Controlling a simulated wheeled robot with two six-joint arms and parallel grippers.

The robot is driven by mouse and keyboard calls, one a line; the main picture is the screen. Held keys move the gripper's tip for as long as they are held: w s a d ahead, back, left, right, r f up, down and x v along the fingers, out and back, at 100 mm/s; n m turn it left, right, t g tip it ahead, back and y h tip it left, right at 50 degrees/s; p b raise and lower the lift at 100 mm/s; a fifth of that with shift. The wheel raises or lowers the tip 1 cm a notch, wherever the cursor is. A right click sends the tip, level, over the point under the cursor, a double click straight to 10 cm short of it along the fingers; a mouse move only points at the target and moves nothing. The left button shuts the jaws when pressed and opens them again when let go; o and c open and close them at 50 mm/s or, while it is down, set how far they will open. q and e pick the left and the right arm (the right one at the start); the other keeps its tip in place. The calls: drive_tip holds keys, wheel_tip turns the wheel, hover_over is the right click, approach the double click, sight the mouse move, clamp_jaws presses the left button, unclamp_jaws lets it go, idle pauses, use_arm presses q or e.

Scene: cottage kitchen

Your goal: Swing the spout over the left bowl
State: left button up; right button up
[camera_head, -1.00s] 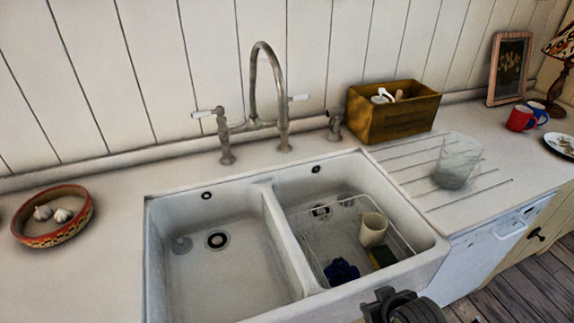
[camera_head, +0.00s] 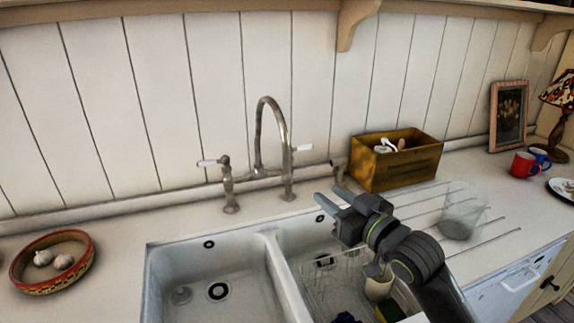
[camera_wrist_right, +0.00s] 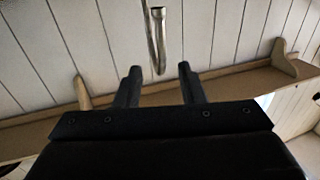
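The metal tap has a tall arched spout (camera_head: 268,101) between two pillars with white lever handles behind the sink. The spout's free end appears in front of the right pillar; which bowl it is over I cannot tell. The left bowl (camera_head: 212,268) is empty, with a drain. The right bowl (camera_head: 293,240) is partly hidden by my arm. My right gripper (camera_head: 328,196) is open and empty, right of the tap and above the right bowl. In the right wrist view the spout (camera_wrist_right: 158,40) shows beyond the gap between its fingers, apart from them. My left gripper is out of view.
A wire rack (camera_head: 322,283) with a cup (camera_head: 379,284) stands in the right bowl. A wooden box (camera_head: 398,165) and a glass (camera_head: 462,213) are on the right counter. A bowl of garlic (camera_head: 52,262) sits left. A shelf bracket (camera_head: 355,22) juts from the wall above.

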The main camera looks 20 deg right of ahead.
sight(289, 166)
drive_tip(key=p+x, duration=0.3)
drive_tip(key=x, duration=1.3)
drive_tip(key=shift+w+a, duration=0.2)
drive_tip(key=shift+w, duration=0.1)
clamp_jaws()
